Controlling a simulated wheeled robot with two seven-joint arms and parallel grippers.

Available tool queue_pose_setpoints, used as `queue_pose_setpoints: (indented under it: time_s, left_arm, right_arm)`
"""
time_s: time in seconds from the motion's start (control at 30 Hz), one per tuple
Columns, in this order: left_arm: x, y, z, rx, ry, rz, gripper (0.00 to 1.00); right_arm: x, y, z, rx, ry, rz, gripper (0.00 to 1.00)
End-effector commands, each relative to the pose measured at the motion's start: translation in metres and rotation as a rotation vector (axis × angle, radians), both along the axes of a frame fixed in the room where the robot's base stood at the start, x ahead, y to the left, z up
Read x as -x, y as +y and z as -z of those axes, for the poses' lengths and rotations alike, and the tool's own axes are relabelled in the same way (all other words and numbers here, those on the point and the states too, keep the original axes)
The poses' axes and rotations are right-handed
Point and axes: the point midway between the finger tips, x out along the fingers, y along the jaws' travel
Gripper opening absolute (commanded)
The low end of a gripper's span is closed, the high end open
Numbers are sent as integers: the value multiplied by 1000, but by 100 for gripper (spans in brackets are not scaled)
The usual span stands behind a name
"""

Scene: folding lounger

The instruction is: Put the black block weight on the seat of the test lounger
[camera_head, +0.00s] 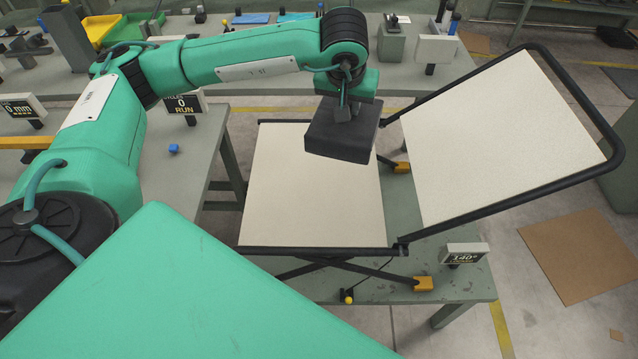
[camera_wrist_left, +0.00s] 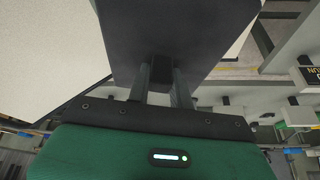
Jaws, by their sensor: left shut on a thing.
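The black block weight (camera_head: 342,131) hangs from my left gripper (camera_head: 344,108), which is shut on it from above. In the head view it appears over the upper right part of the cream seat (camera_head: 312,200) of the test lounger. The block looks held above the seat; the height of the gap is hard to tell. In the left wrist view the block (camera_wrist_left: 195,30) fills the upper middle, with the two fingers of my left gripper (camera_wrist_left: 163,75) closed at it. The tilted cream backrest (camera_head: 500,135) rises to the right of the seat. My right gripper does not show.
The lounger stands on a green-grey table with a sign reading 140° (camera_head: 464,254) at its front right. A yellow-tipped lever (camera_head: 348,297) is at the front edge.

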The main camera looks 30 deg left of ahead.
Motion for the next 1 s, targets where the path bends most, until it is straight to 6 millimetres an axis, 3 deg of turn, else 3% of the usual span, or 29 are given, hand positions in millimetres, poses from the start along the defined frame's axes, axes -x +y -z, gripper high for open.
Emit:
queue_pose_setpoints:
  time_s: [0.03, 0.3, 0.67, 1.0]
  left_arm:
    - [-8, 8, 14, 3, -2, -39, 0]
    - [-30, 50, 28, 2, -2, -206, 0]
    - [-36, 69, 42, 0, -1, -278, 0]
    - [-34, 69, 116, -2, 2, -277, 0]
  right_arm:
    - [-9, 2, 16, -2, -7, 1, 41]
    - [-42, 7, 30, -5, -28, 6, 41]
    - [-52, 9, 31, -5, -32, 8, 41]
    - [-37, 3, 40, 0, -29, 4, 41]
